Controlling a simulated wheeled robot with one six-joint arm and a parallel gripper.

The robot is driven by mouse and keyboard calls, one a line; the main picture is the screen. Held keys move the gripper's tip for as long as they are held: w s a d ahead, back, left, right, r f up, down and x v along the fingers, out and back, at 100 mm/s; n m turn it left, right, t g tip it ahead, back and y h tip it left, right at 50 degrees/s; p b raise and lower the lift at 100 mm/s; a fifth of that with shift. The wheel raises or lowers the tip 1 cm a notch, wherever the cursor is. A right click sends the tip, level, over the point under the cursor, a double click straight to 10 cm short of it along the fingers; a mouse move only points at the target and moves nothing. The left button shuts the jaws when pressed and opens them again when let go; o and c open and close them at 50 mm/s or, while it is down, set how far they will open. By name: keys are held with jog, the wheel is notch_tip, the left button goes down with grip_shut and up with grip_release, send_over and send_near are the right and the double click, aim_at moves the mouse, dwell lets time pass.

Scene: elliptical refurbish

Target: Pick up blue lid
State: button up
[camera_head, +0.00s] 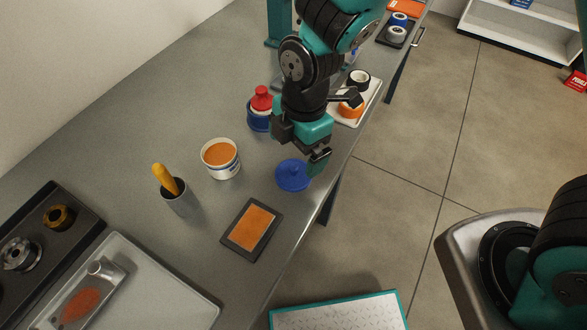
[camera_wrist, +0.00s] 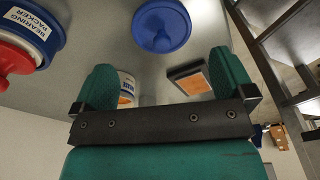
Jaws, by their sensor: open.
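The blue lid (camera_head: 292,175) is a round disc with a small knob, lying on the grey workbench (camera_head: 130,125) near its front edge. It also shows in the wrist view (camera_wrist: 161,26), at the top middle, beyond the fingertips. My gripper (camera_head: 302,160) is just above and beside the lid in the head view, partly covering its right side. In the wrist view the two teal fingers of my gripper (camera_wrist: 165,75) are wide apart with nothing between them. I cannot tell whether a finger touches the lid.
A white tub of orange content (camera_head: 220,160) and a dark tray with an orange pad (camera_head: 252,229) stand near the lid.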

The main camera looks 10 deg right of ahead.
aim_at(294, 167)
jog(key=shift+s+a+f+p, duration=0.15)
jog(key=shift+f+p, duration=0.2)
jog(key=shift+f, duration=1.1)
jog(key=shift+s+a+f+p, duration=0.15)
jog(key=shift+f+p, duration=0.15)
jog(key=shift+f, duration=1.1)
jog(key=c, duration=0.8)
